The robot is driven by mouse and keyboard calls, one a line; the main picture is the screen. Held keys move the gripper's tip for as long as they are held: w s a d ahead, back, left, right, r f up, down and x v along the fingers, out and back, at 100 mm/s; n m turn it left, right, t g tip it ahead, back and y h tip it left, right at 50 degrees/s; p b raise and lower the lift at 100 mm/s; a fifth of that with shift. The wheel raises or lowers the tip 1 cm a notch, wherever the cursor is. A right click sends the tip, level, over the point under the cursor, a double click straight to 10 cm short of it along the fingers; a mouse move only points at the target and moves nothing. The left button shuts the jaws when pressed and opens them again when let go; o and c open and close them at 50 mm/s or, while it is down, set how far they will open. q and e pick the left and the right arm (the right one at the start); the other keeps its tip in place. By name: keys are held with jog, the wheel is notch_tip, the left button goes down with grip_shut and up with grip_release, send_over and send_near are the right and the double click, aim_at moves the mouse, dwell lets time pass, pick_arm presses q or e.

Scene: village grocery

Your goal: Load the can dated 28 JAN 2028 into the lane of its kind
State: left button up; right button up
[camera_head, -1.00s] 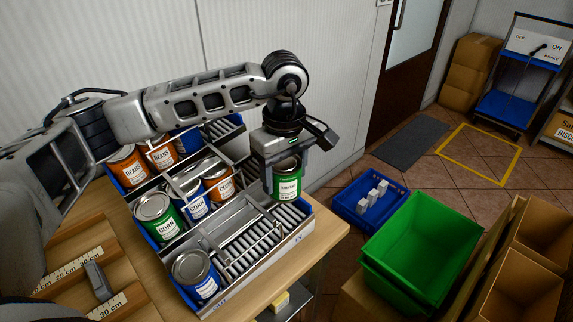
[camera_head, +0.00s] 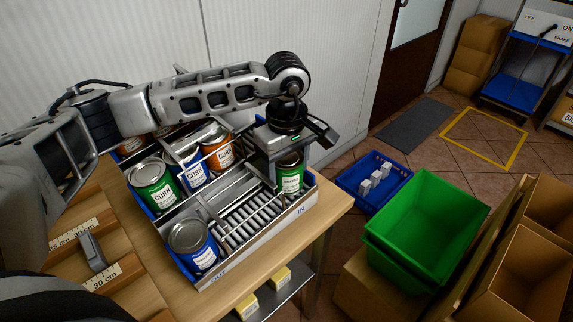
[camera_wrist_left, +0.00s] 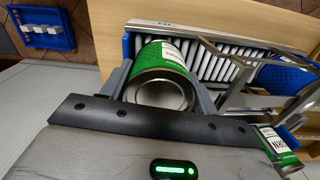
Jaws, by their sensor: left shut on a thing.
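My left gripper (camera_head: 277,170) is shut on a green can (camera_head: 290,180) with a white label; its date is not legible. The can is at the IN end of the sloped roller rack (camera_head: 258,228), seemingly at the front lane, but I cannot tell whether it touches the rollers. In the left wrist view the can (camera_wrist_left: 172,55) sits between the fingers, rim towards me, rollers beside it. A green CORN can (camera_head: 155,186) stands in the lane behind, and a blue can (camera_head: 193,245) at the front lane's OUT end. My right gripper is not in view.
Blue-labelled (camera_head: 194,172) and orange (camera_head: 218,155) cans stand in other lanes, with wire dividers between lanes. A wooden length gauge (camera_head: 100,260) lies left. A green crate (camera_head: 425,235), a blue crate (camera_head: 350,180) and cardboard boxes (camera_head: 520,270) stand right of the table.

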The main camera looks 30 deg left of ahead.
pick_arm(q)
jog(key=shift+s+f, duration=0.2)
jog(key=shift+f, duration=0.3)
jog(key=o, duration=1.2)
jog(key=shift+s, duration=0.1)
jog(key=shift+d, duration=0.1)
jog(key=shift+r+p, duration=0.5)
jog(key=shift+r, duration=0.25)
jog(key=r+p, duration=0.2)
jog(key=r, duration=0.1)
jog(key=r+p, duration=0.1)
jog(key=r, duration=0.2)
jog(key=shift+a+r+p, duration=0.2)
jog(key=shift+r+p, duration=0.15)
jog(key=shift+p, duration=0.05)
jog(key=shift+r, duration=0.45)
jog(key=shift+f, duration=0.1)
